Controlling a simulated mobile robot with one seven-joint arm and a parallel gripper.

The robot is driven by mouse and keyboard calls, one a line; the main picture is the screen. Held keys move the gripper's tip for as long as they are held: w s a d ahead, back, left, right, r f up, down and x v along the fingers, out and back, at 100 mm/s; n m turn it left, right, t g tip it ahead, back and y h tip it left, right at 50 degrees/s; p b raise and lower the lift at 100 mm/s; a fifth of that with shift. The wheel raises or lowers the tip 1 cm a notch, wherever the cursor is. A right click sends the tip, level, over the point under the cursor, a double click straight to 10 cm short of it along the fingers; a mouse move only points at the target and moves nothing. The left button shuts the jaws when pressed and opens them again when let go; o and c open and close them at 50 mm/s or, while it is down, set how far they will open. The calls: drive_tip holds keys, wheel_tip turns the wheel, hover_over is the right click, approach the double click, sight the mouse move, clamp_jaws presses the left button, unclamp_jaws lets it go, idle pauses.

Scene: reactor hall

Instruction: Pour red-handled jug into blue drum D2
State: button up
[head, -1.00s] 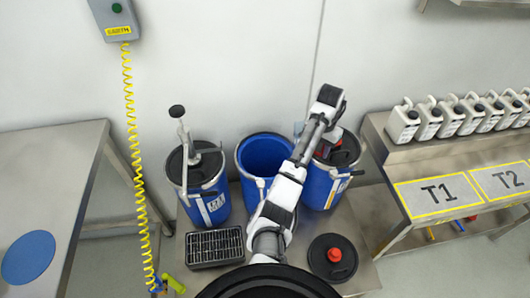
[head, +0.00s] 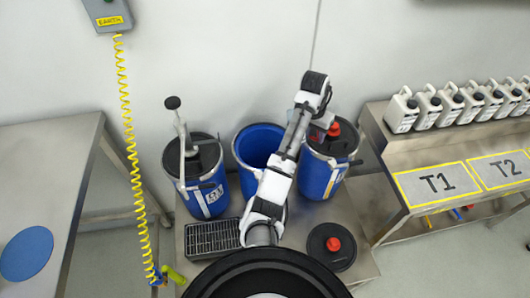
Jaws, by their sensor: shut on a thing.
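My gripper (head: 318,131) is at the far end of my arm, over the left part of the right-hand blue drum (head: 318,180). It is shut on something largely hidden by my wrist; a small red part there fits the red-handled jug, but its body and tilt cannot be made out. The middle blue drum (head: 246,133) stands open at the top, just left of the gripper, partly covered by my arm. The left blue drum (head: 210,200) has a black lid with a pump. I cannot read which drum is D2.
A black lid with a red cap (head: 333,245) lies in front of the right-hand drum. A black grate (head: 212,238) lies in front of the left drum. Steel tables stand at left (head: 60,150) and right (head: 400,165), the right one bearing several white canisters (head: 402,110). A yellow coiled cable (head: 127,130) hangs at left.

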drive_tip(key=shift+s+a+f+t+h+b, duration=0.1)
drive_tip(key=shift+s+a+t+h+b, duration=0.3)
drive_tip(key=shift+a+t+h+b, duration=1.1)
drive_tip(key=shift+s+a+f+t+h+b, duration=0.1)
drive_tip(key=shift+s+a+h+b, duration=0.25)
drive_tip(key=shift+h+b, duration=1.35)
drive_tip(key=shift+s+a+f+t+h+b, duration=0.1)
drive_tip(key=shift+s+a+t+h+b, duration=0.5)
drive_tip(key=shift+h, duration=1.9)
drive_tip(key=shift+w+a, duration=0.2)
drive_tip(key=shift+a, duration=0.1)
drive_tip(key=shift+s+a+r+t+h+b, duration=0.1)
drive_tip(key=shift+a+r+t+h+b, duration=0.1)
drive_tip(key=shift+t+h+b, duration=0.15)
